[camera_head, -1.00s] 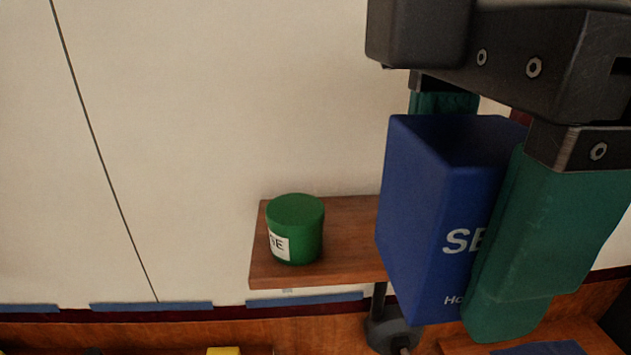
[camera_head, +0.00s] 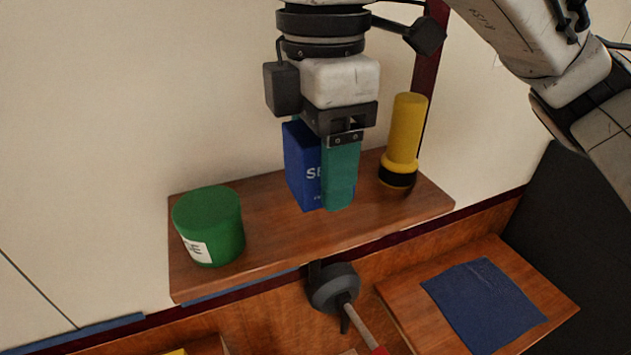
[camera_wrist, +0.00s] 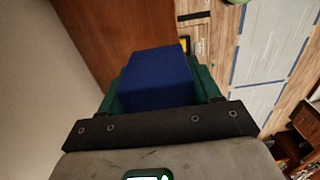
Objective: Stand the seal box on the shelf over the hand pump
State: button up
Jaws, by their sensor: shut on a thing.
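The seal box (camera_head: 301,168) is a dark blue upright box with white lettering, partly hidden by my gripper's near finger. My gripper (camera_head: 332,175) has green finger pads and is shut on the box from above. The box is over the middle of the wooden shelf (camera_head: 262,237); I cannot tell whether its base touches the board. In the wrist view the blue box (camera_wrist: 157,78) sits between the green pads. A dark grey round-headed thing with a shaft and red end, apparently the hand pump (camera_head: 334,287), is below the shelf's front edge.
A green tub (camera_head: 209,226) stands at the shelf's left end, and a yellow and black cylinder (camera_head: 404,140) at its right end. A blue cloth (camera_head: 484,305) lies on a lower wooden surface (camera_head: 545,290) at the right. The wall is close behind the shelf.

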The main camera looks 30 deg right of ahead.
aim_at(321, 217)
jog(key=shift+w+d+f, duration=0.25)
jog(key=shift+w+f, duration=0.1)
jog(key=shift+f, duration=0.2)
jog(key=f, duration=0.3)
jog(key=shift+w+d, duration=0.25)
jog(key=shift+w, duration=0.05)
jog(key=shift+f, duration=0.45)
jog(key=shift+f, duration=0.2)
jog(key=o, duration=1.1)
jog(key=shift+r, duration=0.1)
notch_tip(321, 217, up, 12)
jog(key=shift+r, duration=0.1)
